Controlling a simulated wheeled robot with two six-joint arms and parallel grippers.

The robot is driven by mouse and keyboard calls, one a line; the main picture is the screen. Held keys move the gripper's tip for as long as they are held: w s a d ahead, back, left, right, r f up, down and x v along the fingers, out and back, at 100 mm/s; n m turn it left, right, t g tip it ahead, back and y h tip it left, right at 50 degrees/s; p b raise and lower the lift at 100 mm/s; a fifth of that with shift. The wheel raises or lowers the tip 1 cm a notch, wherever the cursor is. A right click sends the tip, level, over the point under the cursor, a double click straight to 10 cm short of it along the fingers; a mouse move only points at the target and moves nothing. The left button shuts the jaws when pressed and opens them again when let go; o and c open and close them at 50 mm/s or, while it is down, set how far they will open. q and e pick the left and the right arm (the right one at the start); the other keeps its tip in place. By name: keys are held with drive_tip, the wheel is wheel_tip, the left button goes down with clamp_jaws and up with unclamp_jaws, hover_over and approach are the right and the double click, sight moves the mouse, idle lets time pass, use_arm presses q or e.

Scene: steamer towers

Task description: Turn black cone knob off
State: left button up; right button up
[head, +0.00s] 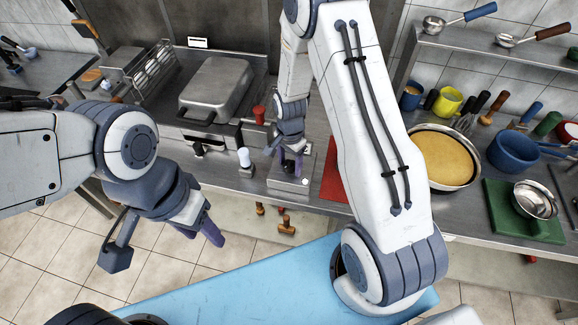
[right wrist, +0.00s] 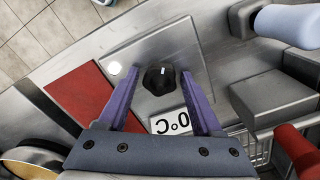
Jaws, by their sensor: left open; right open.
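The black cone knob (right wrist: 158,79) sits on a metal control box (right wrist: 185,50) in the right wrist view. A small white mark on it points toward the top of that view. My right gripper (right wrist: 159,74) is open, with one purple finger on each side of the knob and a gap on both sides. In the head view my right gripper (head: 291,166) is over the control box (head: 290,184) and hides the knob. My left gripper (head: 206,232) is open and empty, over the floor.
A white round spot (right wrist: 115,68) is on the box. A white-handled lever (head: 244,158) and a red handle (head: 259,114) stand left of the box. A red board (head: 335,186) lies right of it. A metal press (head: 215,88) is behind.

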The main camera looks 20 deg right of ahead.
drive_tip(key=m, duration=0.6)
drive_tip(key=m, duration=0.6)
drive_tip(key=shift+p, duration=0.4)
drive_tip(key=shift+r, duration=0.1)
drive_tip(key=shift+c, duration=0.4)
